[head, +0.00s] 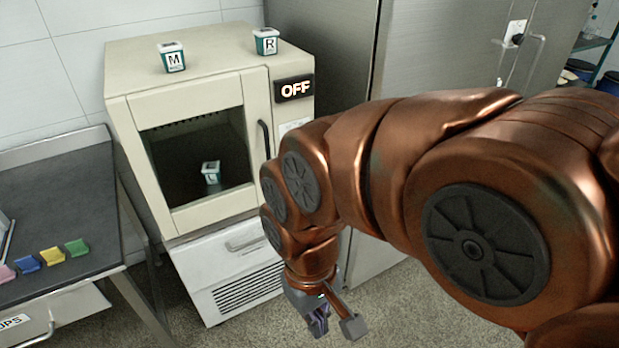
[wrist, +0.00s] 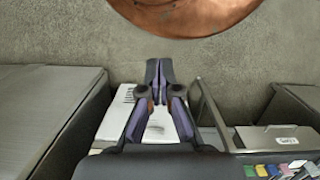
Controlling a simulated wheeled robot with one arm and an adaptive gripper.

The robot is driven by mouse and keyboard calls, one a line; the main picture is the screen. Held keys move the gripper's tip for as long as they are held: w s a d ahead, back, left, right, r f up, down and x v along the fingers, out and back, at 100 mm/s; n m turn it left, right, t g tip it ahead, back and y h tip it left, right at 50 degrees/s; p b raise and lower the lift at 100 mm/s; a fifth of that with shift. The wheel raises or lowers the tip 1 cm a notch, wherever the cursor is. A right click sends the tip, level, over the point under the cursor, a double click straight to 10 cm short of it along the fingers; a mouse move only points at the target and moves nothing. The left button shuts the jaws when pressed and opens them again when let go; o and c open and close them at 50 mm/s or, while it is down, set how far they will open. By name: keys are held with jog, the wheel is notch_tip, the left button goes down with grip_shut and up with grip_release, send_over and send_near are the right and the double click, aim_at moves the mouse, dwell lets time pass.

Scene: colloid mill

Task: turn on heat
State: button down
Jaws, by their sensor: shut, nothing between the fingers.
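A cream heating cabinet (head: 125,88) stands left of centre in the head view. A dark display (head: 294,88) at the upper right of its front reads "OFF". Below it is a pale panel (head: 290,127), partly hidden by my arm. The cabinet's windowed door is shut, with a dark vertical handle (head: 265,139). A small labelled cup (head: 211,172) shows behind the glass. My gripper (head: 320,326) is low in front of the cabinet's right side, pointing down, apart from it. In the wrist view my gripper (wrist: 159,72) has its fingertips together and empty.
Cups marked M (head: 172,58) and R (head: 266,42) stand on top of the cabinet. A dark-topped table (head: 70,190) with several coloured pieces is at left. A large steel cabinet (head: 330,45) stands close at right. Open floor (head: 400,320) lies in front.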

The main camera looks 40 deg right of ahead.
jog(key=w+d+f+n+t+h+b, duration=0.25)
jog(key=w+d+b, duration=0.25)
jog(key=w+d, duration=0.3)
jog(key=w+d+f+n+t+h+b, duration=0.1)
jog(key=w+d+f+t+b, duration=0.35)
jog(key=w+d, duration=0.4)
jog(key=w+d+f+n+t+h+b, duration=0.2)
jog(key=w+d+f+t+b, duration=0.1)
jog(key=w+d+b, duration=0.45)
jog(key=w+d+f+n+t+y+b, duration=0.3)
jog(key=w+f+n+t+y+b, duration=0.1)
jog(key=w+f+n+t+b, duration=0.3)
jog(key=w+n+t+b, duration=0.1)
jog(key=w+n+b, duration=0.1)
jog(key=n+b, duration=0.1)
jog(key=shift+w+d+n, duration=0.15)
jog(key=shift+w+n, duration=0.25)
jog(key=shift+n, duration=0.35)
jog(key=w+d+f+b, duration=0.1)
jog(key=w+f+b, duration=0.1)
jog(key=w, duration=1.1)
jog(key=shift+w+d, duration=0.15)
jog(key=shift+w, duration=0.25)
jog(key=shift+f, duration=0.1)
